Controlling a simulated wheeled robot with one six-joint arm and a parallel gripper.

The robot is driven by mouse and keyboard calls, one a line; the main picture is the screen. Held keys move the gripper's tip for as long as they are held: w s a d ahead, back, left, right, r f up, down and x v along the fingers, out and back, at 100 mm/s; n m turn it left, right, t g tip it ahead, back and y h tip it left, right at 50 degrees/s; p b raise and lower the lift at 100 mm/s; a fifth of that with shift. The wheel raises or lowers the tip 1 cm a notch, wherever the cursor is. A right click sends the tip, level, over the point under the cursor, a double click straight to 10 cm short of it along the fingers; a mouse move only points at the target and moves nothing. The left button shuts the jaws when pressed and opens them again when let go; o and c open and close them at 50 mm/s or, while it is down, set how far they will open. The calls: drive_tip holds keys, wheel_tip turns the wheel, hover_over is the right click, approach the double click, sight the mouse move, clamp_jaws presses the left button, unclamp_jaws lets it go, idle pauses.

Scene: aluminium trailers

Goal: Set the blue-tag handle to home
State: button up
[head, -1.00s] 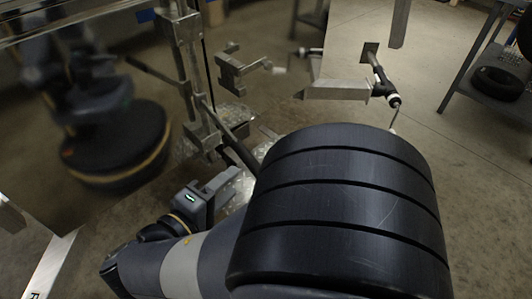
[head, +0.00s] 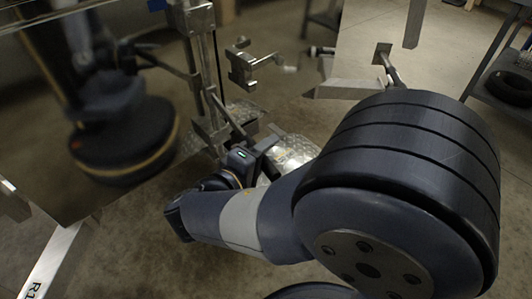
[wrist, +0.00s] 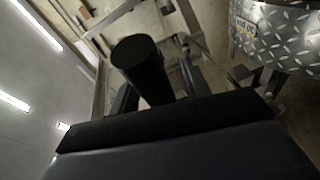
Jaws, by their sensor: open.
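A dark handle bar (head: 227,113) slants down from the metal latch bracket on the upright post in the head view. In the wrist view a thick black cylindrical grip (wrist: 140,62), likely this handle's end, points toward the camera. My gripper (head: 264,143) is at the lower end of the bar. In the wrist view my gripper (wrist: 158,92) is open, with one finger on each side of the grip; whether either touches it cannot be told. I cannot make out a blue tag on this handle.
The upright metal post (head: 207,75) stands beside a polished panel (head: 60,120) that reflects my arm. A diamond-plate fender (wrist: 285,40) is close at the right in the wrist view. Another bracket (head: 250,65) and a second handle (head: 388,68) are farther back. A shelf with a tyre (head: 510,88) stands right.

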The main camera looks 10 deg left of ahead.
drive_tip(key=shift+c, duration=0.2)
clamp_jaws()
idle(0.4)
